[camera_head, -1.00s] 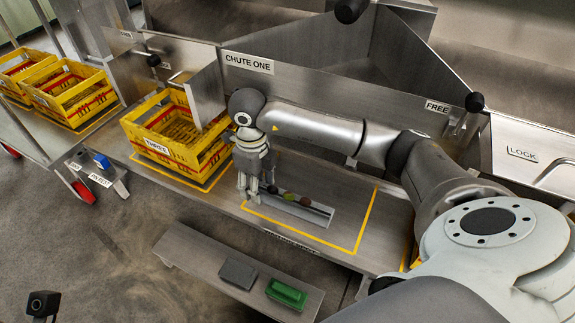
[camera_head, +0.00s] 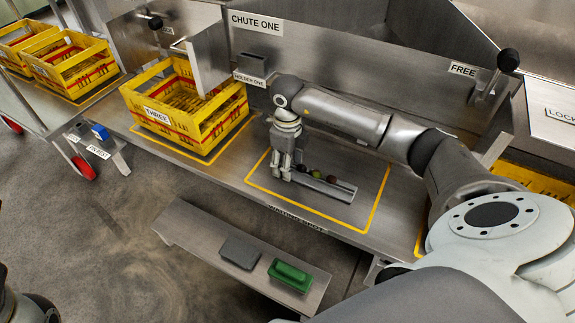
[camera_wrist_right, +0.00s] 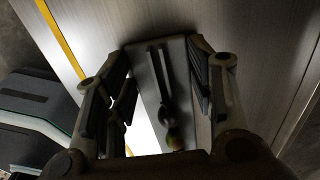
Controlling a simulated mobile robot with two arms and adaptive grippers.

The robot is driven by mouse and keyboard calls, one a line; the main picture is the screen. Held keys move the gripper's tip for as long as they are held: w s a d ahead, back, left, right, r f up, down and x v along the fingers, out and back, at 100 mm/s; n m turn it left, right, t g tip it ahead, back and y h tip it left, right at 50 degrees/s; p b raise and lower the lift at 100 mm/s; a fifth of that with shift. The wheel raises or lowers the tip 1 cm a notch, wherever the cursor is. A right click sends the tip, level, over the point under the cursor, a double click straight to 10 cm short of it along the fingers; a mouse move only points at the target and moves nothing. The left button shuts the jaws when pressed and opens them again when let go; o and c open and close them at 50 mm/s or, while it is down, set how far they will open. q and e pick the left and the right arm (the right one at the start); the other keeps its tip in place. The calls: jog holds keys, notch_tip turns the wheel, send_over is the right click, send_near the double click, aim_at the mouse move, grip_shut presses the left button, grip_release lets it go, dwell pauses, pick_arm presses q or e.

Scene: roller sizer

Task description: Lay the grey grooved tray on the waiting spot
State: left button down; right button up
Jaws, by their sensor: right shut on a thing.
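The grey grooved tray (camera_head: 328,189) is a narrow grey bar with several small round items, dark, red and green, in its groove. My right gripper (camera_head: 284,175) is shut on its left end. The tray is inside the yellow outline of the waiting spot (camera_head: 338,219), low over the bench or on it; I cannot tell which. In the right wrist view the tray (camera_wrist_right: 151,72) lies between the two fingers of the right gripper (camera_wrist_right: 160,85), its groove facing the camera. My left gripper does not show.
A yellow crate marked THREE (camera_head: 205,136) stands left of the outline. Chute one's steel wall (camera_head: 340,60) rises behind. The outline's right part is clear.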

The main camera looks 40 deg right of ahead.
jog(key=shift+f, duration=0.1)
jog(key=o, duration=1.1)
